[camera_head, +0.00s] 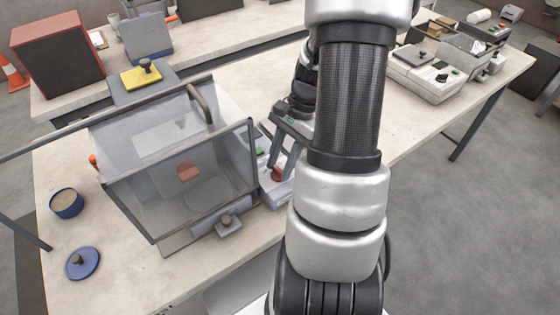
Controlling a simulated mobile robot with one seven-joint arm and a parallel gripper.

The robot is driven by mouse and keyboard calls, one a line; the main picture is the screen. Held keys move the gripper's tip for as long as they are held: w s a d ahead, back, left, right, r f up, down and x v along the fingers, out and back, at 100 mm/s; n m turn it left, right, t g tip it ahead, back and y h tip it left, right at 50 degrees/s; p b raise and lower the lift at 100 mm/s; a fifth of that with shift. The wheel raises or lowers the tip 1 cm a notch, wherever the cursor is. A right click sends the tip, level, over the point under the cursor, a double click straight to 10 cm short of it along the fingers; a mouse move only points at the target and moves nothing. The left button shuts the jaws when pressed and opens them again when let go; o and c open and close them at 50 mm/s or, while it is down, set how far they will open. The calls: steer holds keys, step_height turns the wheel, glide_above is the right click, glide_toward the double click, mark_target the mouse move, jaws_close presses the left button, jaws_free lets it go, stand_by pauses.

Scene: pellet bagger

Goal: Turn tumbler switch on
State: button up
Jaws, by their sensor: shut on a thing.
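My gripper (275,167) reaches down from behind my arm onto a grey control box (280,193) at the right side of the clear-walled enclosure. Its two grey fingers end at a red knob (278,174) on this box and are shut on it. The fingers and my arm hide part of the box and the knob. A green button (260,152) shows on the box left of the fingers. No label is readable, so I cannot tell which control is the tumbler switch or how it is set.
The clear-walled enclosure (150,215) stands close left of my gripper, with a dark knob block (228,224) at its front. A blue cup (67,203) and blue lid (83,263) are at the left. A white machine (425,80) stands at the right.

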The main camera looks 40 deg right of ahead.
steer(key=m+t, duration=0.1)
steer(key=m, duration=0.3)
steer(key=shift+s+t, duration=0.15)
steer(key=shift+t, duration=0.25)
steer(key=shift+m+t+h, duration=0.3)
steer(key=shift+m+t, duration=0.2)
steer(key=shift+m, duration=1.1)
steer(key=o, duration=1.1)
steer(key=shift+s, duration=0.1)
steer(key=shift+r, duration=0.15)
steer(key=p+v, duration=0.3)
steer(key=v, duration=1.4)
steer(key=shift+s+d, duration=0.1)
